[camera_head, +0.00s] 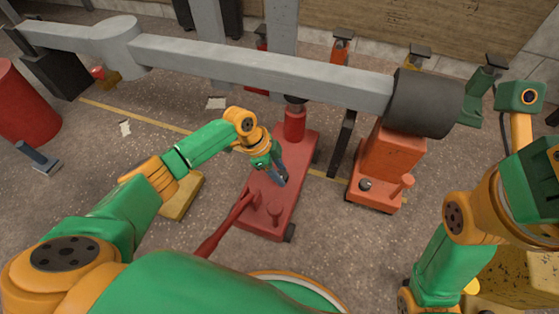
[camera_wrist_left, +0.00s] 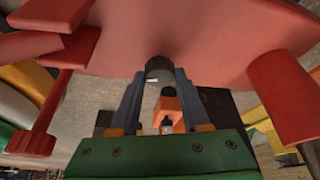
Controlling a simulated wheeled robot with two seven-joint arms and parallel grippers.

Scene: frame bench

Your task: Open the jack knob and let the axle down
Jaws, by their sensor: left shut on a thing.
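The long grey axle (camera_head: 255,72) spans the upper part of the head view, with a dark drum at its right end. The red floor jack (camera_head: 300,150) stands below it, its upright ram (camera_head: 294,122) reaching the beam's underside; I cannot tell whether they touch. My left gripper (camera_head: 281,180) is over the jack's body. In the left wrist view its two blue-grey fingers (camera_wrist_left: 158,80) are shut on a dark round jack knob (camera_wrist_left: 159,66) against the red body. The fingers partly cover the knob. My right gripper is out of view.
A red lever (camera_head: 228,226) slopes from the jack's front. An orange stand (camera_head: 390,160) is under the axle's right end. A red drum (camera_head: 22,105) stands at the left, and a yellow block (camera_head: 181,197) lies left of the jack.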

